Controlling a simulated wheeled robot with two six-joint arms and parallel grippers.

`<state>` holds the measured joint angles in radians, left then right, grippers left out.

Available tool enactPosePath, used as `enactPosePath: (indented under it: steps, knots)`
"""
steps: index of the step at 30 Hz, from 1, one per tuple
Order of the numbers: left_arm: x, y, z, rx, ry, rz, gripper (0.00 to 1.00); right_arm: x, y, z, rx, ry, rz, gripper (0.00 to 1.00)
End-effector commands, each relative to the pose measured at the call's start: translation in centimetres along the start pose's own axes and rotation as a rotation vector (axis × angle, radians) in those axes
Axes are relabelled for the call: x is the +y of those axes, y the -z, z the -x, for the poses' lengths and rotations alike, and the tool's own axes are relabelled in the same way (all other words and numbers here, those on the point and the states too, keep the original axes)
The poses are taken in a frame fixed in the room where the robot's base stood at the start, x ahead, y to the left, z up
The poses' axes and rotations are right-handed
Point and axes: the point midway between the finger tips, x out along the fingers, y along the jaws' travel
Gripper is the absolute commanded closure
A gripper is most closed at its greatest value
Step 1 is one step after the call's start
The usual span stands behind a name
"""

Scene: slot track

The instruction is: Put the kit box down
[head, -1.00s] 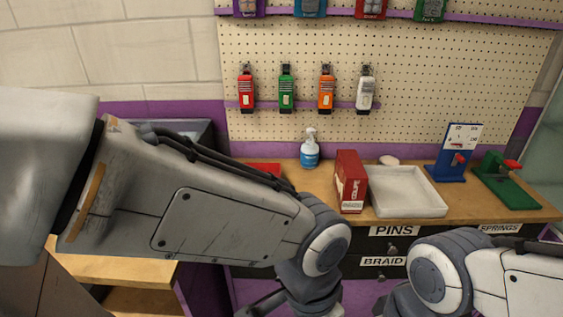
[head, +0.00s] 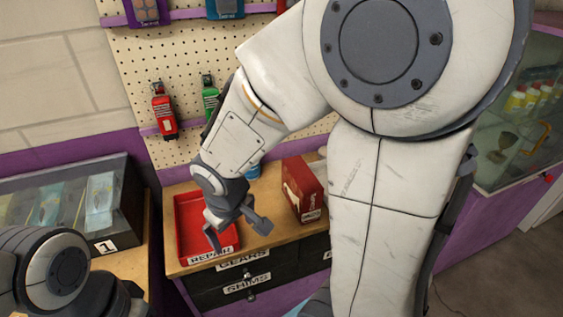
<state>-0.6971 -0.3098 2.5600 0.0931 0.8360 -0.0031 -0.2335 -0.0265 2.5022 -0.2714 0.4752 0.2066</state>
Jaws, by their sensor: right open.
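A red box (head: 303,188), the only box here that looks like the kit box, stands upright on the wooden bench. Its printing is too small to read, and my right arm stands close in front of its right side. My right gripper (head: 240,238) is open and empty, pointing down over the front of a red tray (head: 190,222) labelled REPAIR. The gripper is left of the red box and apart from it. Part of my left arm shows at the bottom left, but its gripper is not visible.
A dark case (head: 124,210) marked 1, with a clear front, stands at the left. Drawers (head: 262,276) are below the bench edge. Red (head: 164,112) and green (head: 210,98) tools hang on the pegboard. A glass cabinet (head: 520,110) is at the right. My right arm hides the bench's right part.

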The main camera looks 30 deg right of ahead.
Motion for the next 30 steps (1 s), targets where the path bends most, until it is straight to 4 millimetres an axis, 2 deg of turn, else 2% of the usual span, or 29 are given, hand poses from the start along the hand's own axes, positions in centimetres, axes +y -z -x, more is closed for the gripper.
enactPosePath:
  steps: [1,3,6,9,12,15,18,30]
  knots:
    - [0.3,0.2,4.1,0.001,0.0,-0.001,0.5,4.0,1.5,2.0,0.005,-0.036,-0.078,0.0]
    - [0.5,0.4,6.7,0.001,0.0,-0.002,0.5,8.4,2.5,2.2,0.03,-0.068,-0.16,0.0]
    - [0.7,0.6,10.0,0.001,0.0,-0.003,0.5,14.2,2.7,2.4,0.064,-0.086,-0.267,0.0]
    - [0.9,0.7,12.5,0.0,0.0,-0.003,0.5,18.3,1.7,2.4,0.092,-0.076,-0.355,0.0]
    - [1.0,0.8,14.3,0.0,0.0,-0.004,0.5,21.1,0.6,2.4,0.121,-0.058,-0.422,0.0]
    - [1.1,0.8,15.3,0.0,0.0,-0.005,0.5,22.7,-0.4,2.2,0.14,-0.037,-0.469,0.0]
    - [1.1,0.8,15.5,0.0,0.0,-0.005,0.5,23.3,-1.0,1.8,0.151,-0.024,-0.492,0.0]
    - [0.9,0.6,12.2,0.0,0.0,0.0,0.5,23.8,-0.5,-3.5,0.155,-0.02,-0.497,0.0]
